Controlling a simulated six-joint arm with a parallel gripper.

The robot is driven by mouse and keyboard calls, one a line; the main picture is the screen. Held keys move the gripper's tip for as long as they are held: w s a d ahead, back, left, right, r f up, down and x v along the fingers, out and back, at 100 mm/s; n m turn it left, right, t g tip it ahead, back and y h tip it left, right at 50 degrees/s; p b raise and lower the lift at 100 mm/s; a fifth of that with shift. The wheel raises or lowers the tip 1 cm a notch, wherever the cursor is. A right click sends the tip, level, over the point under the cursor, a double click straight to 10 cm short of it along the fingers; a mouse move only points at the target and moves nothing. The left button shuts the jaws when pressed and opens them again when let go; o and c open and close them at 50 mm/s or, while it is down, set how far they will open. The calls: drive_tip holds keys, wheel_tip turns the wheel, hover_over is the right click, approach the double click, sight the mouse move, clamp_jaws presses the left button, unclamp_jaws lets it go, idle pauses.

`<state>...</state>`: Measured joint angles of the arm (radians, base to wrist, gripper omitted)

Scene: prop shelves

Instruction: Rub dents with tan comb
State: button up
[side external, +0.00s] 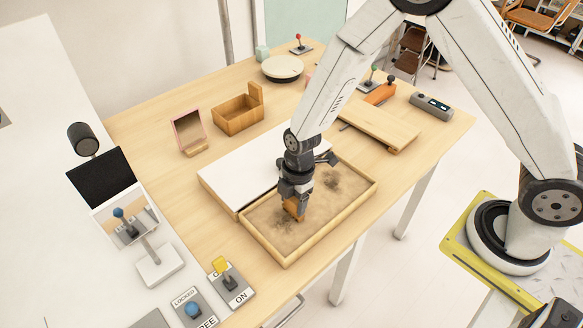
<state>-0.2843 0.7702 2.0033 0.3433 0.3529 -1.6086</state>
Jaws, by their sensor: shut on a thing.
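My gripper (292,200) points down over a shallow wooden sand tray (282,261). It is shut on an orange-tan piece (291,209), likely the tan comb, mostly hidden by the fingers. The piece's lower end is at or just above the sand; I cannot tell if it touches. The sand has dark dented patches: one (332,181) at the right of my gripper, and another (262,223) at the left, near the held piece.
A white panel (235,170) lies behind the tray. A wooden box (238,116), a pink-framed mirror (187,130) and a wooden board (382,128) stand further back.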

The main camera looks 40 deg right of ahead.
drive_tip(key=shift+a, duration=3.45)
drive_tip(key=shift+w+d, duration=0.15)
drive_tip(key=shift+w, duration=0.6)
drive_tip(key=shift+d, duration=5.4)
wheel_tip(320, 180, up, 8)
drive_tip(key=shift+s+a+r, duration=0.1)
drive_tip(key=shift+a, duration=0.05)
drive_tip(key=s+a, duration=0.3)
drive_tip(key=a, duration=0.7)
drive_tip(key=shift+s+a, duration=0.25)
drive_tip(key=shift+a, duration=0.05)
drive_tip(key=shift+f, duration=0.2)
